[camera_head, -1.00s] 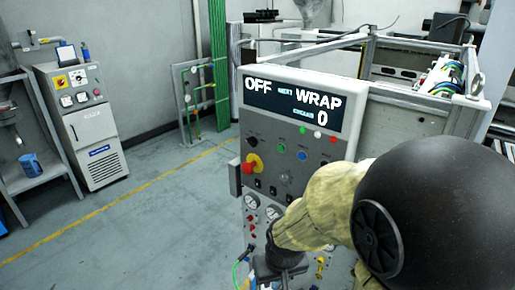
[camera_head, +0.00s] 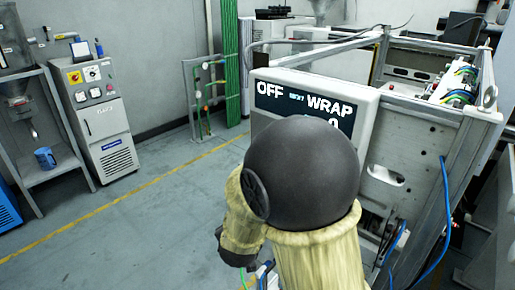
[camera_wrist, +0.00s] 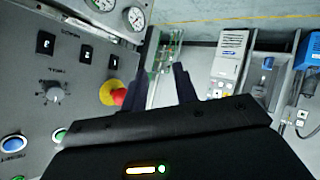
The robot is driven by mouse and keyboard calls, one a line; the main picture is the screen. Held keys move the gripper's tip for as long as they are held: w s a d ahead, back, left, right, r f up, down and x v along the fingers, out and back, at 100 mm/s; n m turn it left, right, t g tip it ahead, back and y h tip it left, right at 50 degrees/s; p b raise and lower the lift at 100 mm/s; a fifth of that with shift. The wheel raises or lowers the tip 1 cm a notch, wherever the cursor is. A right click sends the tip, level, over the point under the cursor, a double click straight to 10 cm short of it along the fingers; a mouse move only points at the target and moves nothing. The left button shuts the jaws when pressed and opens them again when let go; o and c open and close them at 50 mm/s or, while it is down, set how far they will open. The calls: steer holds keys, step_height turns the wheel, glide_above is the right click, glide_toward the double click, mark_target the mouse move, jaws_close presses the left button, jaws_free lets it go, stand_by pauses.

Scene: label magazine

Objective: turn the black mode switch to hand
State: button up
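In the wrist view the panel face (camera_wrist: 30,110) fills the left side, turned upside down.
A blue button (camera_wrist: 13,144) and a green button (camera_wrist: 58,135) are on the panel near my gripper. Gauges (camera_wrist: 134,17) are at its other end. A metal frame (camera_head: 420,120) stands behind the panel at right. Floor (camera_head: 120,230) to the left is clear.

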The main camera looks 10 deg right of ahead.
step_height(320, 180, up, 10)
steer(key=s+a+n+t+h+p, duration=0.1)
steer(key=s+n+t+h, duration=0.1)
steer(key=t+h, duration=0.3)
steer(key=n+h, duration=0.1)
steer(key=h, duration=0.3)
steer(key=shift+s+a+r+p, duration=0.15)
steer(key=shift+a+p, duration=0.1)
steer(key=shift+p, duration=0.15)
steer(key=p+x, duration=0.5)
steer(key=x, duration=1.2)
steer(key=shift+w+d, duration=0.15)
steer(key=shift+w, duration=0.1)
jaws_close()
